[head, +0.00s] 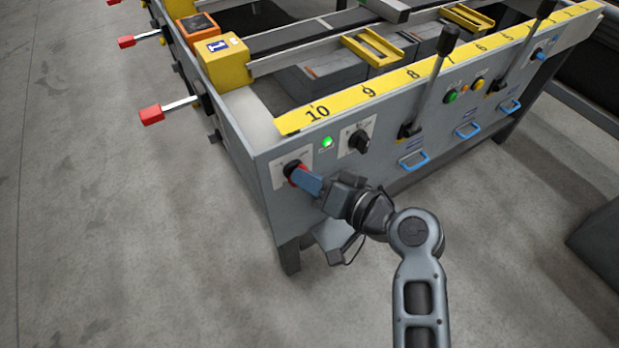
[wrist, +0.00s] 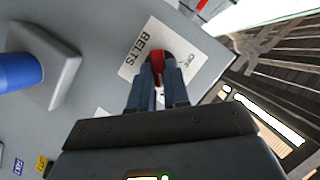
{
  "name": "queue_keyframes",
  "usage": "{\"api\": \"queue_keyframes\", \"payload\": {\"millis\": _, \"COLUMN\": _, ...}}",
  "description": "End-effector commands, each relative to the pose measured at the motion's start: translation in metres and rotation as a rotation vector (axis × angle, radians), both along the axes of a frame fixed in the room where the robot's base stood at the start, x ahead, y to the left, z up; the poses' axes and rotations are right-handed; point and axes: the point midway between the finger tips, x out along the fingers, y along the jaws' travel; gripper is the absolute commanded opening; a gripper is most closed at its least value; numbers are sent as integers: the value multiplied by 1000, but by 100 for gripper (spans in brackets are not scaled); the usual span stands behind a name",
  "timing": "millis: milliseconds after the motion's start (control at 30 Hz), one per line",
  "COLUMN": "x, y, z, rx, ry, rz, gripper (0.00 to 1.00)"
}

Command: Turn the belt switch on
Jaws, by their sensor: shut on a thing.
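The belt switch is a red knob (wrist: 157,66) on a white plate (wrist: 137,62) marked BELTS in the wrist view. In the head view the plate (head: 278,174) is at the left end of the table's grey front panel. My gripper (head: 307,181) reaches it from the right, and its blue fingers are shut on the red knob. In the wrist view the fingertips of my gripper (wrist: 159,75) lie on both sides of the knob and hide part of it.
A lit green lamp (head: 327,142) and a black rotary switch (head: 358,140) sit right of the plate. Black levers (head: 432,85) and blue handles (head: 413,162) stick out farther right. Red-tipped handles (head: 152,115) project at the table's left side.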

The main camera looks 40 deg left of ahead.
Motion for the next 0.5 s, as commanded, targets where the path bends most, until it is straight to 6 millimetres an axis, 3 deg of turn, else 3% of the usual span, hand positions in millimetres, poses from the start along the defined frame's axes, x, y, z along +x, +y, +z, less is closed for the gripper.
{"api": "queue_keyframes", "payload": {"millis": 167, "x": 0, "y": 0, "z": -1, "rx": 0, "ry": 3, "rz": -1, "gripper": 0}}
{"api": "queue_keyframes", "payload": {"millis": 200, "x": 0, "y": 0, "z": -1, "rx": 0, "ry": 3, "rz": -1, "gripper": 17}}
{"api": "queue_keyframes", "payload": {"millis": 500, "x": 0, "y": 0, "z": 0, "rx": -1, "ry": 1, "rz": -1, "gripper": 42}}
